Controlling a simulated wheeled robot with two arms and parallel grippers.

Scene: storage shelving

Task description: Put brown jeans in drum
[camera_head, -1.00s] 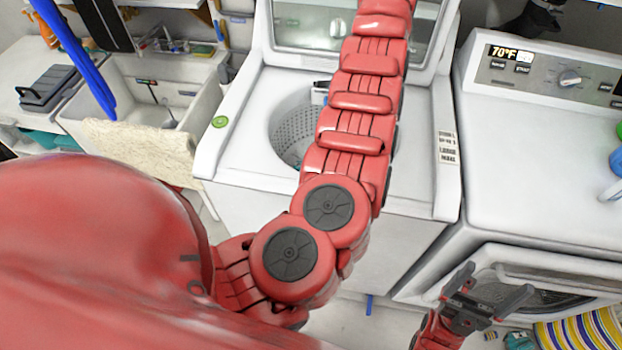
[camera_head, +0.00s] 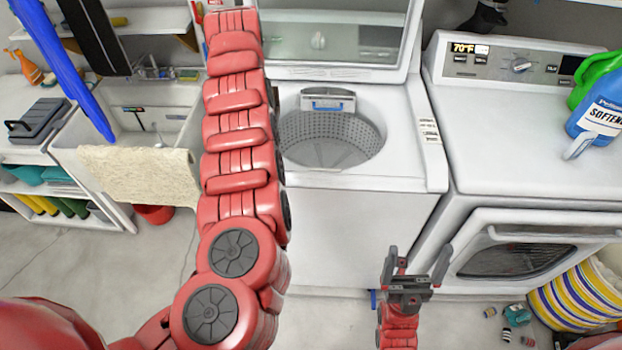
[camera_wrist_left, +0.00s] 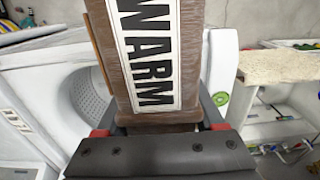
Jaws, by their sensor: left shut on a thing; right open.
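The open washer's drum (camera_head: 325,145) looks empty. It also shows at the left of the wrist view (camera_wrist_left: 88,97), beside the bundle. My right gripper (camera_head: 418,262) is open and empty, low in front of the washer and dryer.
The washer lid (camera_head: 335,40) stands raised behind the drum. A dryer (camera_head: 530,140) at right holds a blue softener bottle (camera_head: 602,115) and a green bottle (camera_head: 592,78). A sink (camera_head: 150,115) with a beige towel (camera_head: 140,175) is at left. A striped basket (camera_head: 575,295) sits lower right.

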